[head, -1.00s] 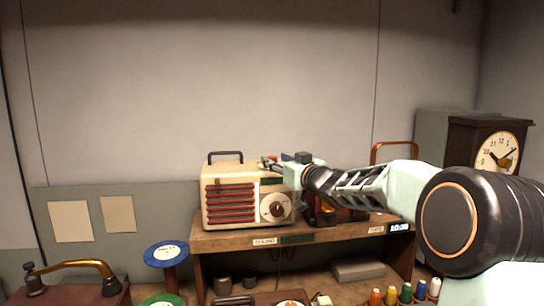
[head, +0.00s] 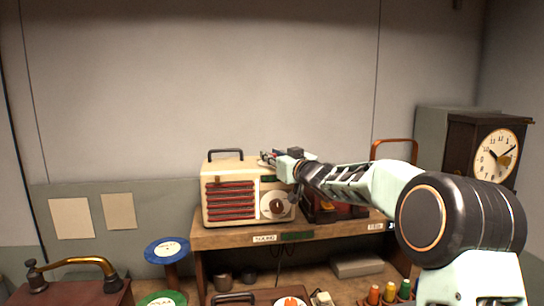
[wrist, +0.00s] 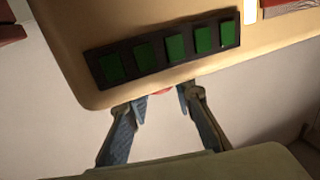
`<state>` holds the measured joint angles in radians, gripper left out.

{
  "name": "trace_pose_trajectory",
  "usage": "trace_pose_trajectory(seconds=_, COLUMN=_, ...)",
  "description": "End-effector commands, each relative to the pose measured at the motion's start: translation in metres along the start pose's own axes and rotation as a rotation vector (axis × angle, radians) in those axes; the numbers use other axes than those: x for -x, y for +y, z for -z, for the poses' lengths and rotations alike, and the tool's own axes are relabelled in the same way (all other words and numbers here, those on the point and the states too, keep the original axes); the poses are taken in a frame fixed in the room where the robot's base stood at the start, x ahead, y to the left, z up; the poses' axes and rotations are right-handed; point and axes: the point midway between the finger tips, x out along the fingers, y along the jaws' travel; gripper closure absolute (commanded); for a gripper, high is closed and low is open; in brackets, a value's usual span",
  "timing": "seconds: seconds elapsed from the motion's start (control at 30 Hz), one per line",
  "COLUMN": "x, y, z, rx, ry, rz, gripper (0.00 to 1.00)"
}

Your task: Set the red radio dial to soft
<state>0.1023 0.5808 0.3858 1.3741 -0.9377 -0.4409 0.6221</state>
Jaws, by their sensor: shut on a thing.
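The radio (head: 222,168) is a cream box with red grille bars and a round tuning face (head: 275,204), standing on a wooden shelf. My gripper (head: 268,158) is at its top right edge. In the wrist view my gripper (wrist: 161,95) has its fingertips on either side of a small red piece (wrist: 162,91) at the edge of the cream case (wrist: 190,25). Only a sliver of this red dial shows, and its setting cannot be read. A dark panel with green keys (wrist: 174,47) lies close by on the case.
The shelf (head: 215,240) carries small labels on its front edge. A dark red item (head: 345,212) stands right of the radio, partly behind my arm.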

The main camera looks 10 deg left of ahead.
Motion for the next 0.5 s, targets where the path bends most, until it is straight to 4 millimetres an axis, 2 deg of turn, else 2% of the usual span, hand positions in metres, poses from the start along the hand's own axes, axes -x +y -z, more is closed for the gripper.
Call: trace_pose_trajectory(seconds=0.5, x=-0.0001, y=-0.0017, z=-0.0042, rx=0.001, ry=0.001, rz=-0.040, gripper=1.00)
